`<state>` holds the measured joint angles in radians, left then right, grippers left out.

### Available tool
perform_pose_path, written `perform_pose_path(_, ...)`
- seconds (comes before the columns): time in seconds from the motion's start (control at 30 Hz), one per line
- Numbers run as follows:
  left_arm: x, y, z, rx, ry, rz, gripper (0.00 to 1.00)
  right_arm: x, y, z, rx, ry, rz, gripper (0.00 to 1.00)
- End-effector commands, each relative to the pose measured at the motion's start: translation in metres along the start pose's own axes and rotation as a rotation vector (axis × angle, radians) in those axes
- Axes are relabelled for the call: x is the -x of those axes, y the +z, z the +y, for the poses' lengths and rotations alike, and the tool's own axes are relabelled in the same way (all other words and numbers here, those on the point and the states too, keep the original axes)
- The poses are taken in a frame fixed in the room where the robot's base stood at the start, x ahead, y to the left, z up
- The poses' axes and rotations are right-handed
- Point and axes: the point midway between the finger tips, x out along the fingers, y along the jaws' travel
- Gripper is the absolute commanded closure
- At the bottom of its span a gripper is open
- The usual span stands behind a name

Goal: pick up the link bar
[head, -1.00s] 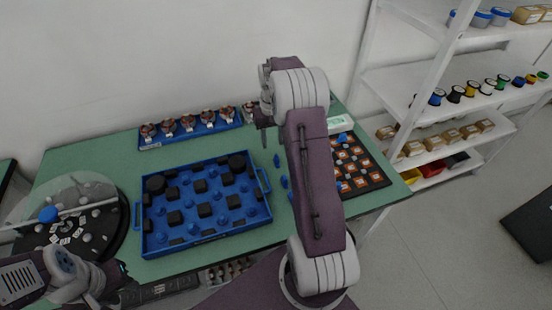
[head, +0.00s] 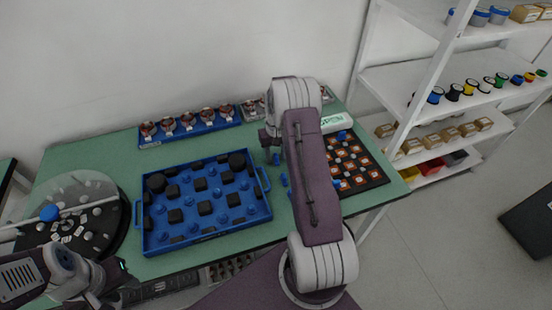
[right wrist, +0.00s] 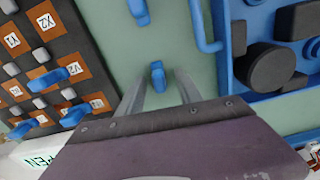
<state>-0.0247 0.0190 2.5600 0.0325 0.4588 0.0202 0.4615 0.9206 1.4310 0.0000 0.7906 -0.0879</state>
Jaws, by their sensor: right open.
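Small blue link bars stand on the green table between the blue tray and the orange-tiled board. In the head view one (head: 276,159) is just below my right gripper (head: 270,143), and another (head: 284,181) is nearer. In the right wrist view a blue link bar (right wrist: 157,75) shows between the spread fingers of my right gripper (right wrist: 160,88), which is open and empty. A second link bar (right wrist: 138,10) is farther up that view. My left gripper (head: 118,280) is low at the left, by the table's front edge; its jaws are too small to judge.
The blue tray (head: 148,247) with black blocks and blue pegs is left of the bars. The tiled board (head: 377,176), holding some blue bars, is right. A blue rack (head: 160,143) of copper-coloured parts stands behind. A round dark turntable (head: 118,232) is at far left.

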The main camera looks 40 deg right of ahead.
Motion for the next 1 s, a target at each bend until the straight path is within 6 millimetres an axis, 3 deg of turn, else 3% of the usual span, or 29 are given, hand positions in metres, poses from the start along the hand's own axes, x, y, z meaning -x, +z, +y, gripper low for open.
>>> perform_pose_path(0.13,0.0,0.0,0.0,0.0,0.0,0.0,0.64,0.0,0.0,0.0,0.0,0.0,0.001,0.58)
perform_pose_path(0.3,0.0,0.0,0.0,0.0,0.0,0.0,0.64,0.0,0.0,0.0,0.0,0.0,0.001,1.0)
perform_pose_path(0.67,0.0,0.0,0.0,0.0,0.0,0.0,0.64,0.003,0.0,0.0,0.0,0.0,0.001,1.0)
perform_pose_path(0.93,-0.003,0.0,0.0,0.0,0.0,0.0,0.64,0.041,-0.002,0.0,0.0,0.001,0.007,1.0)
perform_pose_path(1.0,-0.003,0.0,0.0,0.0,0.0,0.0,0.64,0.049,-0.005,0.015,-0.005,0.001,0.005,1.0)
